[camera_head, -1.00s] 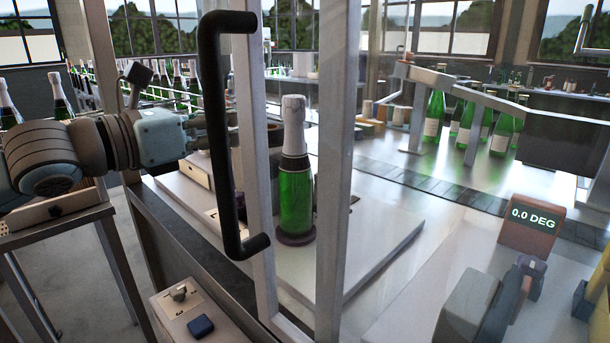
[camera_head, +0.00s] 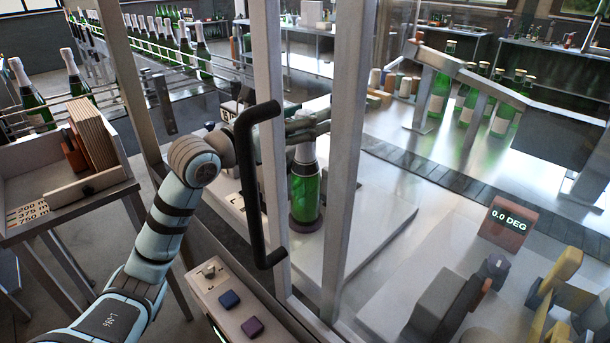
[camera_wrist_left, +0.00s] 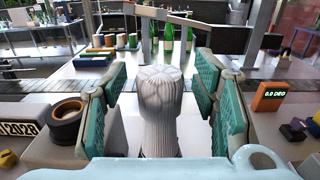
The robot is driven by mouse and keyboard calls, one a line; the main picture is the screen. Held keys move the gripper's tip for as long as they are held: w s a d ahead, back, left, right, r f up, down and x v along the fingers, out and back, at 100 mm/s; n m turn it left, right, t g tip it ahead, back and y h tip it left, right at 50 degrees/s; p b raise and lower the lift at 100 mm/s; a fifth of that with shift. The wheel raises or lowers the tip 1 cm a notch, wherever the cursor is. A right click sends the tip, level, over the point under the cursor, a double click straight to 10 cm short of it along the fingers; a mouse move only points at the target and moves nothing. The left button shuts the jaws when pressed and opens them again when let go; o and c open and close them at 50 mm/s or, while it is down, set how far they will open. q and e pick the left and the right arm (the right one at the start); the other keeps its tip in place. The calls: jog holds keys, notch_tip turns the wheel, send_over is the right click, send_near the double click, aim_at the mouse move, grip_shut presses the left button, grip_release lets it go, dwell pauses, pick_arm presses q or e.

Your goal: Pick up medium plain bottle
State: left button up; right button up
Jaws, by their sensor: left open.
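A green bottle (camera_head: 305,196) with a pale foil-covered neck stands upright on a dark round pad on a light plate, behind the door frame. My left gripper (camera_head: 308,126) is at its neck, partly hidden by the door's upright and black handle. In the left wrist view, the pale pleated foil top (camera_wrist_left: 162,112) stands between the two teal finger pads of the left gripper (camera_wrist_left: 160,88). The fingers are open, with a visible gap on each side of the foil. My right gripper does not show.
The black door handle (camera_head: 258,185) and metal uprights stand close to my left arm. A readout block (camera_head: 505,224) shows 0.0 DEG at the right. Green bottles (camera_head: 437,92) stand behind a rail.

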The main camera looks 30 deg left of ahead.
pick_arm(q)
jog(key=shift+w+d+f, duration=0.1)
jog(key=shift+w+d, duration=0.05)
jog(key=shift+w, duration=0.1)
jog(key=shift+s, duration=0.15)
jog(key=c, duration=0.5)
grip_shut()
jog(key=shift+r, duration=0.25)
